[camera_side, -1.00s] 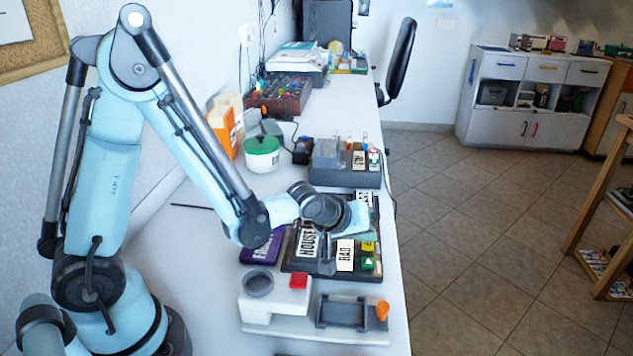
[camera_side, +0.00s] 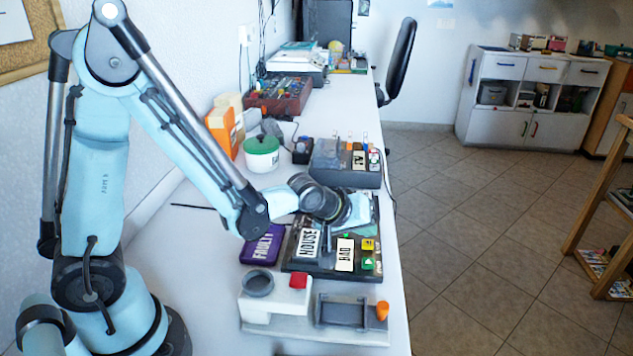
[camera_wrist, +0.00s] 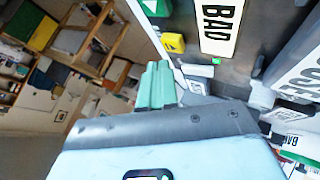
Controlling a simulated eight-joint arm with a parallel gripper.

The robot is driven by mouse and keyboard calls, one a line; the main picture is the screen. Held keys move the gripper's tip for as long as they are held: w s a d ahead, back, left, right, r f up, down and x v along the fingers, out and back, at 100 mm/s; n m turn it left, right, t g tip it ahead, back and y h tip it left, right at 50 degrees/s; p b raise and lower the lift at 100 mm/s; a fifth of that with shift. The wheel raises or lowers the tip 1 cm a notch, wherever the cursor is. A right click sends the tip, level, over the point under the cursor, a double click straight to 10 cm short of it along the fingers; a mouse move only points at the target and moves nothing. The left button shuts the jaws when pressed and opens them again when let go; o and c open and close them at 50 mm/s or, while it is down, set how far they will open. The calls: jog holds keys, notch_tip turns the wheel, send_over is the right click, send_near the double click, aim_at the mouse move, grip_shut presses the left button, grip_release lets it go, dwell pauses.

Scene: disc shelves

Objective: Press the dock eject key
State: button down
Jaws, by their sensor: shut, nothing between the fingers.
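My gripper (camera_wrist: 156,85) has its teal fingers together with nothing between them. In the side view my gripper (camera_side: 358,210) is over the far edge of the dark shelf unit (camera_side: 300,267). That unit holds discs labelled HOUSE (camera_side: 308,243) and BAD (camera_side: 344,254). A yellow key (camera_side: 368,245) and a green key (camera_side: 367,263) sit at its right side. A white dock block (camera_side: 258,304) in front carries a round grey recess (camera_side: 258,283) and a red key (camera_side: 298,281). No key is labelled as eject that I can read. The fingers appear apart from the red key.
A purple FAULT box (camera_side: 262,246) lies left of the shelf unit. A grey tray (camera_side: 343,312) with an orange knob (camera_side: 382,310) stands right of the dock block. Another grey shelf (camera_side: 344,163) and a green-lidded pot (camera_side: 262,152) stand behind. The bench's right edge is close.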

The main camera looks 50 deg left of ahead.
aim_at(363, 244)
jog(key=shift+r, duration=2.5)
jog(key=s+a+r+m+g, duration=0.1)
jog(key=s+a+r+m, duration=0.1)
jog(key=s+m, duration=0.2)
jog(key=s+a+r+m+g, duration=0.1)
jog(key=s+m, duration=0.3)
jog(key=s, duration=0.7)
jog(key=shift+a+r, duration=0.6)
